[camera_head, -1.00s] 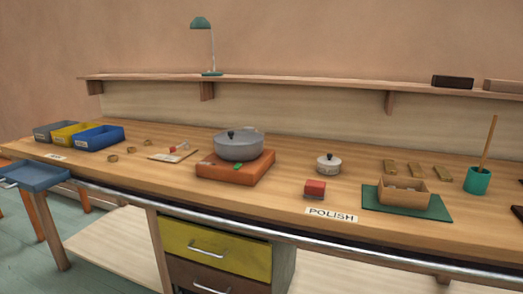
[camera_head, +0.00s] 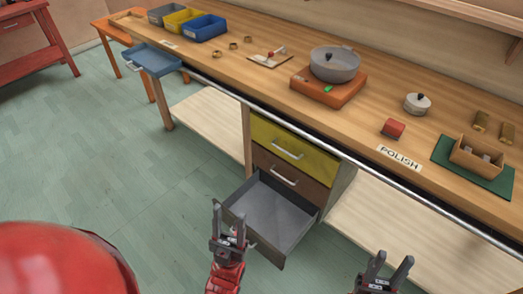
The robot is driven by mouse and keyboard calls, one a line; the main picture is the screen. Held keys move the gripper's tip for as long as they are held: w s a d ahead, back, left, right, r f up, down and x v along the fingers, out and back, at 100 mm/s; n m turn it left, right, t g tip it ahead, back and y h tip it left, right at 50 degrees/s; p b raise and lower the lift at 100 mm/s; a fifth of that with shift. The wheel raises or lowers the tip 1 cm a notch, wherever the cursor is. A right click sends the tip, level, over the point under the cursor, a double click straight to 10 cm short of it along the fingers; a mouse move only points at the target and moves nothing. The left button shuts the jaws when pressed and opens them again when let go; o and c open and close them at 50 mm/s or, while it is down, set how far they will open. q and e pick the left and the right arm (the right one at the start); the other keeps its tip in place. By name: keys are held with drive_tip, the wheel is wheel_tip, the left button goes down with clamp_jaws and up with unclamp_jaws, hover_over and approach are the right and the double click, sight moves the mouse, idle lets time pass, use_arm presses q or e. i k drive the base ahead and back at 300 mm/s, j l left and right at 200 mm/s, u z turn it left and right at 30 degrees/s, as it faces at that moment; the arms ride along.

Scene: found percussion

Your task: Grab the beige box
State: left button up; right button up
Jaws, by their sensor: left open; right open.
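The beige box (camera_head: 464,156) is a small open-topped tan box on a dark green mat (camera_head: 446,150) at the right end of the workbench. A few small greyish pieces lie inside it. My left gripper (camera_head: 229,212) is open with nothing between its fingers, low in front of the bench by the left side of a pulled-out drawer. My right gripper (camera_head: 394,259) is open and empty at the bottom edge, below and left of the box and well apart from it.
An open grey drawer (camera_head: 264,208) sticks out under the yellow drawer (camera_head: 290,149). A metal rail (camera_head: 370,165) runs along the bench front. A red block (camera_head: 393,128), a lidded white pot (camera_head: 417,103) and a POLISH label (camera_head: 399,158) are left of the box.

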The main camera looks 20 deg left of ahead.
sight(472, 162)
drive_tip(key=k+l+u, duration=0.1)
drive_tip(key=u, duration=0.25)
drive_tip(key=k+u, duration=0.2)
drive_tip(key=u, duration=0.15)
drive_tip(key=k+z, duration=0.1)
drive_tip(key=z, duration=1.4)
drive_tip(key=i+l+u, duration=0.15)
